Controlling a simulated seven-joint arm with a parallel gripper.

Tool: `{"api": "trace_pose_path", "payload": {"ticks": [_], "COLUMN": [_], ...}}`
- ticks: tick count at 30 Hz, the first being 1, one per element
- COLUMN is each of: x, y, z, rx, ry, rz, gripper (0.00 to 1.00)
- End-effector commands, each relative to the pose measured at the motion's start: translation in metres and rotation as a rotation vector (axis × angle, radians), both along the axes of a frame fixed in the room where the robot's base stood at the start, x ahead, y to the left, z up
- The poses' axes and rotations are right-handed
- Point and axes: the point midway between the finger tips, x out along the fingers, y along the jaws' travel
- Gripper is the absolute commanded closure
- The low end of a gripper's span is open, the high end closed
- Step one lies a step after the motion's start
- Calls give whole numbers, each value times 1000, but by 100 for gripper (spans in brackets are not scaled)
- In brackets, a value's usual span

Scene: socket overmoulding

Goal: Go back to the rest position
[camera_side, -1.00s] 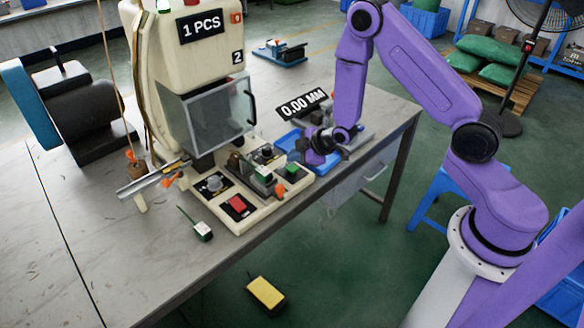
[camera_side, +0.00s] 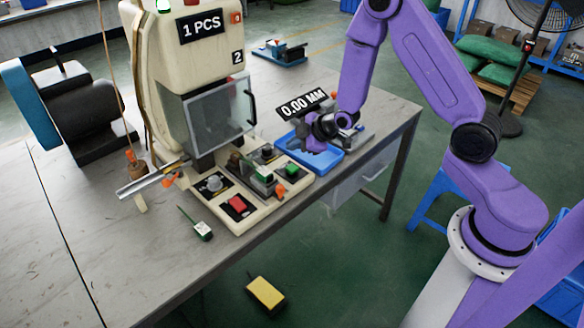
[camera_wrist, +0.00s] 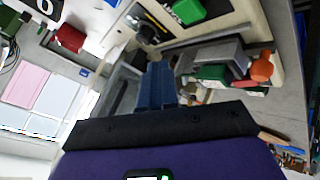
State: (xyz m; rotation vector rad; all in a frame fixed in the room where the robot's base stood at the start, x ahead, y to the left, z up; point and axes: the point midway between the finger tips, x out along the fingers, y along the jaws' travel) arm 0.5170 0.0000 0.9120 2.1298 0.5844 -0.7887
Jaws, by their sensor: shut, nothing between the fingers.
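In the side view my gripper (camera_side: 311,141) hangs over the blue tray (camera_side: 328,163) near the table's right end. Its fingers are dark and small there; no part shows between them. In the wrist view the fingers (camera_wrist: 158,84) show close together and empty, pointing away from the camera. My purple arm reaches in from the right.
The cream moulding machine (camera_side: 190,50) with its clear guard (camera_side: 222,112) stands to the left. Its control base (camera_side: 240,205) lies in front. A gauge with a 0.00 MM display (camera_side: 302,104) is behind my gripper.

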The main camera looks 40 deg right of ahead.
Motion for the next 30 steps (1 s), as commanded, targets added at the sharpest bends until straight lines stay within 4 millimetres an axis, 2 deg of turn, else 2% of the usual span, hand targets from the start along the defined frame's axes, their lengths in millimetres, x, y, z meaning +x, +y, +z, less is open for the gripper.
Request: {"api": "trace_pose_path", "payload": {"ticks": [8,11,14,18,22,26,30], "x": [-2,-12,-32,-73,-119,-170,-227], "y": [6,22,45,76,96,105,104], "z": [4,14,29,52,74,94,116], "rx": [6,21,41,57,55,35,-5], "ry": [11,51,120,239,348,453,558], "rz": [8,27,53,85,106,121,129], "gripper": [100,100,100,100,100,100,100]}}
